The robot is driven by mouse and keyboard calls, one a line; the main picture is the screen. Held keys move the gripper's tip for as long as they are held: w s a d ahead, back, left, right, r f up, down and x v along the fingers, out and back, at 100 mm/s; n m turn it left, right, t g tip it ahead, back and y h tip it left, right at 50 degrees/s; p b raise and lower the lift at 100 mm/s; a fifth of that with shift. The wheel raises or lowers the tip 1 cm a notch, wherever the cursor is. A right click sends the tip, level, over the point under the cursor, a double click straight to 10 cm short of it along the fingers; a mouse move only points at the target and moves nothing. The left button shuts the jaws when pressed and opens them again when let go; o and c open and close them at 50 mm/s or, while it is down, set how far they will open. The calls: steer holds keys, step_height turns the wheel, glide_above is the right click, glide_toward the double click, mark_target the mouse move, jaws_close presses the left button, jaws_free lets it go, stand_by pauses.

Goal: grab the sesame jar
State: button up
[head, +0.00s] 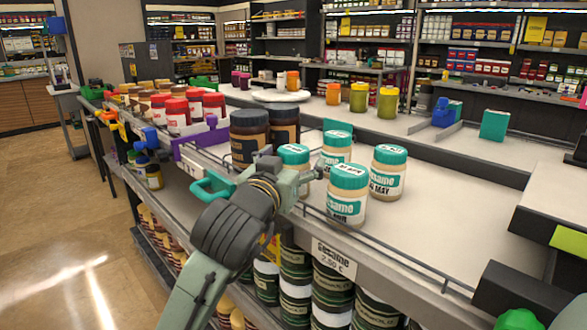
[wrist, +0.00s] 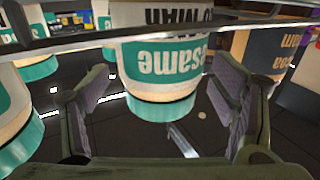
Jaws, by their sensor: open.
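Several sesame jars with teal lids and cream bodies stand upright on the shelf in the head view. The left sesame jar (head: 293,155) is partly hidden behind my gripper (head: 296,178). The front sesame jar (head: 347,206) stands just right of my gripper, with another jar (head: 387,182) to its right and one (head: 336,146) behind. In the wrist view, which is upside down, a sesame jar (wrist: 162,72) shows between the spread fingers of my gripper (wrist: 160,90). The fingers are open, with gaps on both sides of the jar.
Two dark-lidded brown jars (head: 249,143) stand close on the left. A thin metal rail (head: 405,258) and the "Sesame" price tag (head: 333,260) run along the shelf's front edge. Green jars (head: 296,270) fill the shelf below. The shelf top right of the jars is clear.

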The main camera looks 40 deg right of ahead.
steer(key=shift+w+d, duration=0.25)
steer(key=shift+d, duration=0.05)
steer(key=c, duration=1.5)
